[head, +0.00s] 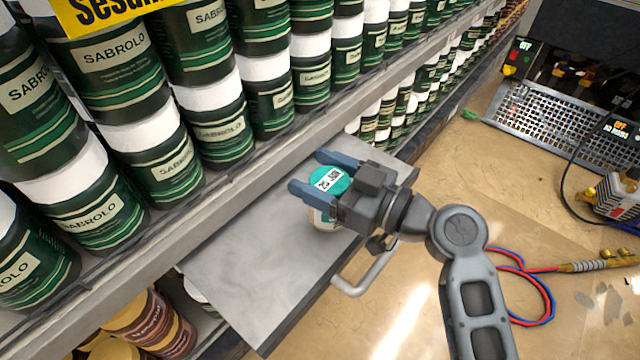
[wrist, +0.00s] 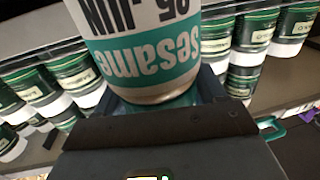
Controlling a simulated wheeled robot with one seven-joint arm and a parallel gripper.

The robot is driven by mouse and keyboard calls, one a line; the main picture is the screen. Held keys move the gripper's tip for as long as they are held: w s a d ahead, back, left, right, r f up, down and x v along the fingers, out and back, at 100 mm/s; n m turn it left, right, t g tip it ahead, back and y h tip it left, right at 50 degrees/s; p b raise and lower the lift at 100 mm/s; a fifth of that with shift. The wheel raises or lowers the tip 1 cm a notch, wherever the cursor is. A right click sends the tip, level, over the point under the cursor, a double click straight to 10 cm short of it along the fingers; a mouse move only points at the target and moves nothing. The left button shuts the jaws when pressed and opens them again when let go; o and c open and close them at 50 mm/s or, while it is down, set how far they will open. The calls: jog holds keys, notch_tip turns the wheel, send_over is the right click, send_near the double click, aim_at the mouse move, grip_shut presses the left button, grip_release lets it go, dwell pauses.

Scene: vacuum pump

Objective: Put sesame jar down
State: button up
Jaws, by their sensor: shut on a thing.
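I cannot tell whether the jar's base touches the tray.
Shelves of stacked green and white Sabrolo jars (head: 120,55) line the left and back. Red and blue hoses (head: 520,268) lie on the floor at right.

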jog(key=shift+f, duration=0.85)
jog(key=shift+f+b, duration=0.2)
jog(key=shift+b, duration=0.15)
jog(key=o, duration=1.7)
jog(key=shift+c, duration=0.2)
jog(key=shift+r, duration=0.15)
jog(key=shift+r+p, duration=0.15)
jog(key=shift+p, duration=0.25)
jog(key=p+v, duration=0.1)
jog(key=v, duration=1.1)
jog(key=shift+p, duration=0.35)
